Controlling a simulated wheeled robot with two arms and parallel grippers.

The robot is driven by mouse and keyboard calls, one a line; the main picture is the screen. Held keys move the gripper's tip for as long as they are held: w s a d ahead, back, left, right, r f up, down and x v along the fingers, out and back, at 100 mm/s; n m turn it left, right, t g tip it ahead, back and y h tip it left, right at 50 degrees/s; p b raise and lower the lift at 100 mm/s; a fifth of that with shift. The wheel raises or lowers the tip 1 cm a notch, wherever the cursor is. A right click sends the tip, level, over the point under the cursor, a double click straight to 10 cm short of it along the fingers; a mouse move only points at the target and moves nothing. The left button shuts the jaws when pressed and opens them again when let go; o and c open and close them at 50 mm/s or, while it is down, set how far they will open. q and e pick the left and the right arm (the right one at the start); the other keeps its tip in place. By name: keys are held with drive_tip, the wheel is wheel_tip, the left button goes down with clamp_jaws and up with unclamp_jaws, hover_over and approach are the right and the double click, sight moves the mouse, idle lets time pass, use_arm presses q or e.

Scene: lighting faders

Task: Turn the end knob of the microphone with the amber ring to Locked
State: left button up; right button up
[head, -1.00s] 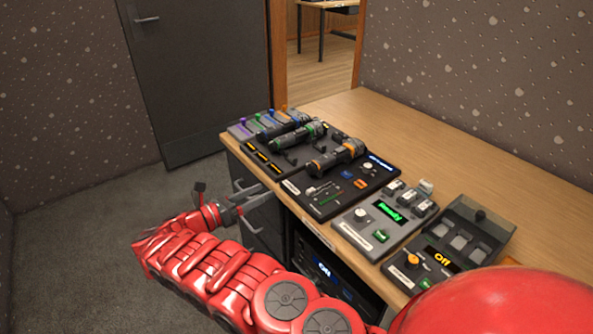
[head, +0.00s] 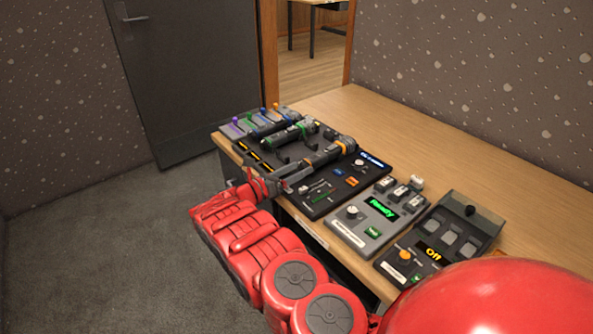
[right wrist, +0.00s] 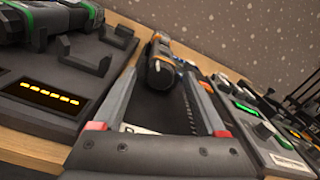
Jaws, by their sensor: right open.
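The microphone with the amber ring (head: 326,155) lies in its holder on a dark panel, its near end pointing toward my right gripper. My left gripper is not in view.
A green-ringed microphone (head: 292,135) lies just behind, on the neighbouring panel. Colored faders (head: 255,120) stand beyond. A box reading Ready (head: 381,206) and one reading Off (head: 432,251) are at right. The desk's rear strip (head: 440,150) is clear.

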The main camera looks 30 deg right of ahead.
clamp_jaws()
drive_tip(key=shift+r+m, duration=0.1)
drive_tip(key=shift+m, duration=0.2)
drive_tip(key=shift+m+p, duration=0.75)
drive_tip(key=shift+m, duration=0.25)
drive_tip(key=shift+m+p, duration=0.65)
drive_tip(key=shift+m, duration=1.45)
